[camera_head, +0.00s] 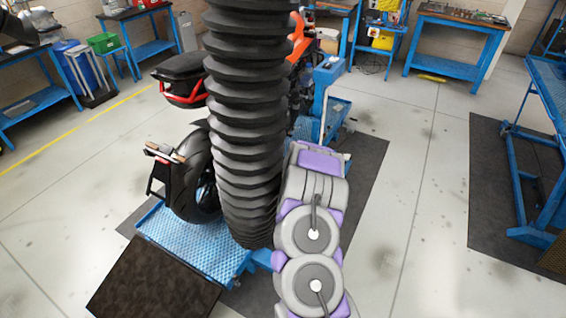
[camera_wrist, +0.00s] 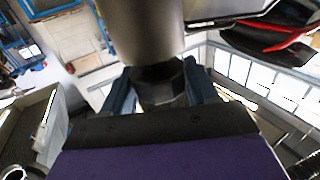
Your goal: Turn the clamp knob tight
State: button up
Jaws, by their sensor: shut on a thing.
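In the wrist view, my gripper (camera_wrist: 162,88) has its two dark blue fingers on either side of a dark, faceted knob (camera_wrist: 160,84), which I take to be the clamp knob. The fingers are shut on it. A smooth grey cylinder (camera_wrist: 145,30) is directly above the knob in the picture and covers its upper part. In the head view, my grey and purple arm reaches up beside the bellows hose, and my gripper and the knob are hidden there. How far the knob is turned cannot be told.
A thick black bellows hose (camera_head: 245,110) hangs in front of the motorcycle (camera_head: 185,175), which stands on a blue lift (camera_head: 195,245). A blue post (camera_head: 325,85) stands close to my arm. Blue benches (camera_head: 455,45) line the bay. The floor at right (camera_head: 410,190) is clear.

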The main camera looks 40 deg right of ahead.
jog(key=shift+r+m+g+h, duration=0.1)
jog(key=shift+m+g+h, duration=0.2)
jog(key=shift+h, duration=0.1)
jog(key=o, duration=0.9)
jog(key=shift+w, duration=0.1)
jog(key=shift+o, duration=0.2)
